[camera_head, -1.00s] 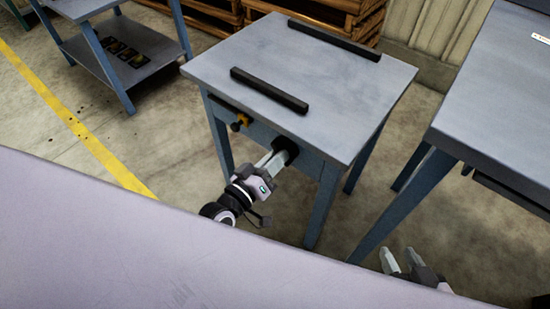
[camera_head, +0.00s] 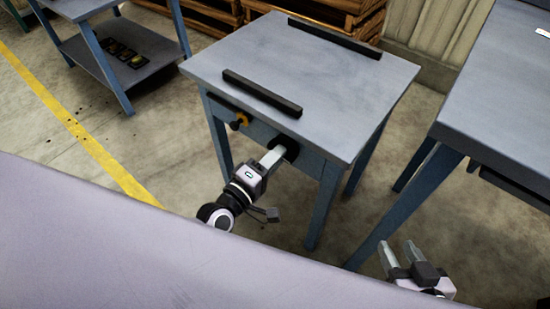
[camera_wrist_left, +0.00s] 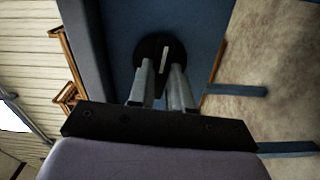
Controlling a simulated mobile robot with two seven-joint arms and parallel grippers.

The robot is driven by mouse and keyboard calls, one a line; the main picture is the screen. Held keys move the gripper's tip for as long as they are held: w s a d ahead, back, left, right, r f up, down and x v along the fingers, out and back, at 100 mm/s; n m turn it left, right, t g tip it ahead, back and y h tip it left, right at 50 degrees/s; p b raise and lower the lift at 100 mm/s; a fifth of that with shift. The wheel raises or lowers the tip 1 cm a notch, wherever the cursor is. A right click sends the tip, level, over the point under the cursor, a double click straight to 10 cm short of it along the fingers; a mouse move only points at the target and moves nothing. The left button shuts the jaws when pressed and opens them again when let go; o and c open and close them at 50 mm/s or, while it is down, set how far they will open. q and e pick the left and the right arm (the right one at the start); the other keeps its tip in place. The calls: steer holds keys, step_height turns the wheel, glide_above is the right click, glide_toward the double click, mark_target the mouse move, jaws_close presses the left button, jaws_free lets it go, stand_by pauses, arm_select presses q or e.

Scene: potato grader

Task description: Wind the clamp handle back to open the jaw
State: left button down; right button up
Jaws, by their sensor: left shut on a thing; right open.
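The clamp handle (camera_head: 289,147) is a round black knob on the front of the grey-topped table. My left gripper (camera_head: 274,158) is shut on it, its fingers pointing straight at the table's front. In the left wrist view the handle (camera_wrist_left: 152,49) is a dark disc with a pale line, and the fingertips (camera_wrist_left: 161,72) meet its face, partly hiding it. On the tabletop lie the near jaw bar (camera_head: 261,93) and the far jaw bar (camera_head: 335,37), both black, with a wide gap between. My right gripper (camera_head: 400,252) is open and empty at the lower right.
Another grey table (camera_head: 500,90) stands at the right, and a shelf trolley (camera_head: 125,62) at the back left. The grey tabletop (camera_head: 345,95) is clear between and around the bars.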

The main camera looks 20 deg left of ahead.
arm_select(q)
steer(key=shift+n, duration=0.4)
arm_select(e)
steer(key=shift+a+r, duration=0.1)
steer(key=shift+r, duration=0.1)
steer(key=shift+f, duration=0.1)
arm_select(q)
steer(key=c, duration=1)
jaws_free()
steer(key=shift+c, duration=0.2)
arm_select(e)
steer(key=shift+f, duration=0.1)
arm_select(q)
steer(key=v, duration=0.7)
steer(key=shift+p, duration=0.45)
arm_select(e)
steer(key=shift+s+d+f, duration=0.2)
steer(key=shift+s+d, duration=0.05)
steer(key=shift+d, duration=0.2)
arm_select(q)
steer(key=shift+s, duration=0.1)
